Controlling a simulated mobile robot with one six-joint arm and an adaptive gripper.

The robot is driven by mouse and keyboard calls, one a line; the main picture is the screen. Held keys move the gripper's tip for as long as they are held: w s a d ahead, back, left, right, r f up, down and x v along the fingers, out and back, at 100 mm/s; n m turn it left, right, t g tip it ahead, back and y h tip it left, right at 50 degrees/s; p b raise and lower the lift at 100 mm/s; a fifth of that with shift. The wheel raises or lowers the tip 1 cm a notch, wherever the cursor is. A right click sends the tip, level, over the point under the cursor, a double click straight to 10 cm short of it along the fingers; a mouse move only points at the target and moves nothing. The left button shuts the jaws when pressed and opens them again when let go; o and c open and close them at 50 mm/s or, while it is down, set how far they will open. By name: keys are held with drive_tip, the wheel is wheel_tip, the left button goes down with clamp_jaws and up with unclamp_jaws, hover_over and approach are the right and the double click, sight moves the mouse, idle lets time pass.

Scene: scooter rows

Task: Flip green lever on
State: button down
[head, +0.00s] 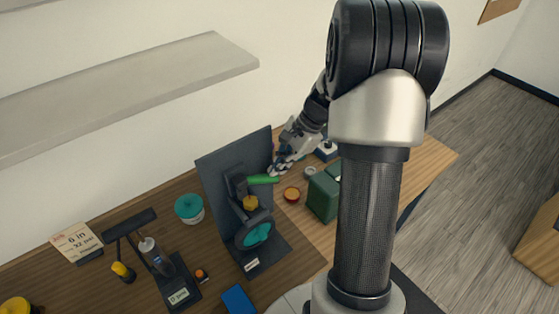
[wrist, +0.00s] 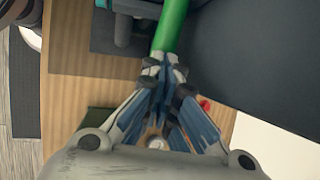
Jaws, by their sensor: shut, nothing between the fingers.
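The green lever (head: 263,179) sticks out to the right from a dark upright device (head: 235,185) on the wooden table, roughly level in the head view. In the wrist view the green lever (wrist: 171,28) runs down from the top edge to my fingertips. My gripper (head: 277,168) is at the lever's free end, its fingers closed together with nothing between them. In the wrist view my gripper (wrist: 164,66) overlaps the lever's end; whether it touches cannot be told. The lever's pivot end is out of the wrist view.
A blue block (head: 238,301) lies in front. A pale shelf (head: 120,90) hangs above.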

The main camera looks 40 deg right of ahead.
drive_tip(key=shift+a+f, duration=0.1)
drive_tip(key=shift+f, duration=0.25)
drive_tip(key=shift+s+f, duration=0.1)
idle(0.3)
drive_tip(key=p+v, duration=0.4)
drive_tip(key=v, duration=1)
drive_tip(key=shift+d, duration=0.45)
